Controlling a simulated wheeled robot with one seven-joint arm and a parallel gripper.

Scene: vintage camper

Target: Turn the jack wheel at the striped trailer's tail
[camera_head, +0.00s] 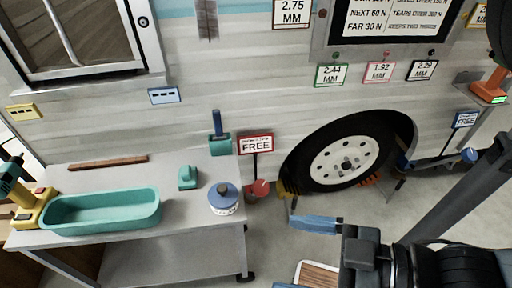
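The striped trailer (230,80) fills the back, cream with a turquoise stripe at the top. Its white-hubbed road wheel (347,162) shows at right of centre. A small red round part (259,187) stands on the floor left of it, below a red-framed FREE sign (256,143). A blue round part (469,155) is at the far right, below a blue-framed FREE sign (465,119). I cannot tell which, if either, is the jack wheel. My gripper (296,253) is at the lower right, apart from both, its blue-tipped fingers spread and nothing seen between them.
A grey workbench (165,255) stands at lower left, bearing a teal tray (102,211), a blue-lidded tin (223,198) and a yellow-and-teal tool (30,205). Yellow and orange chocks sit by the road wheel. A wood-topped object (318,275) lies below my gripper. Grey floor shows between.

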